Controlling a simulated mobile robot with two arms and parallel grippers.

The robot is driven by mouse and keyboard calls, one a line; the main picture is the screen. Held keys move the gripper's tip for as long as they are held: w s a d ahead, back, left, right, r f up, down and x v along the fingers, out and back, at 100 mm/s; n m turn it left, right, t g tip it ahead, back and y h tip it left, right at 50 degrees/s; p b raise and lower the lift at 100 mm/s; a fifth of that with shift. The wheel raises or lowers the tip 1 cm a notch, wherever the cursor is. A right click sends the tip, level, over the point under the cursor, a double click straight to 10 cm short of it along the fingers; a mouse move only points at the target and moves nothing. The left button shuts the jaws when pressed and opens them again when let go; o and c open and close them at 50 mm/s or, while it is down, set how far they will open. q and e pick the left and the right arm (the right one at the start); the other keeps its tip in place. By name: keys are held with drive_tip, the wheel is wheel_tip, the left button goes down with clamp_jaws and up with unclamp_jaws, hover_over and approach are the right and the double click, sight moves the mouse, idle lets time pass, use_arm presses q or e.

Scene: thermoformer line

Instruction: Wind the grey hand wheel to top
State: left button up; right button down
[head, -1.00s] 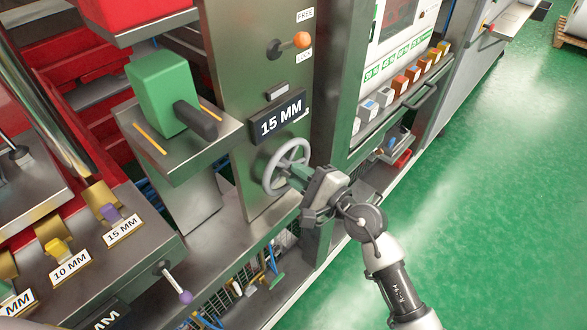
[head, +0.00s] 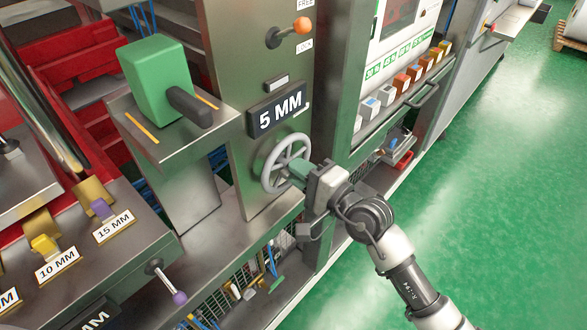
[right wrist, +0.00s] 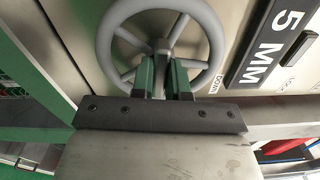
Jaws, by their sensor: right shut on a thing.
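The grey hand wheel (head: 270,165) is mounted on the metal panel below a black display (head: 279,110) that reads 5 MM. The wheel also shows in the right wrist view (right wrist: 105,45), with its rim and spokes in front of the fingers. My right gripper (head: 297,170) is at the right side of the wheel, its green fingers shut on it. In the right wrist view the two green fingers (right wrist: 162,78) close around a part at the near side of the wheel, mostly hidden between them. My left gripper is in neither view.
An orange-knobbed lever (head: 300,26) sits above the display, between FREE and LOCK labels. A green block with a dark handle (head: 158,80) stands on a shelf to the left. A purple-knobbed lever (head: 179,298) sticks out below. Green floor (head: 490,190) at right is clear.

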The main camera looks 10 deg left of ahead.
drive_tip(key=shift+f+n, duration=0.1)
drive_tip(key=shift+n, duration=0.3)
drive_tip(key=shift+f+b, duration=0.1)
drive_tip(key=shift+b, duration=0.2)
drive_tip(key=c, duration=1)
unclamp_jaws()
drive_tip(key=shift+r+n, duration=0.2)
drive_tip(key=shift+n, duration=0.1)
drive_tip(key=shift+c, duration=0.2)
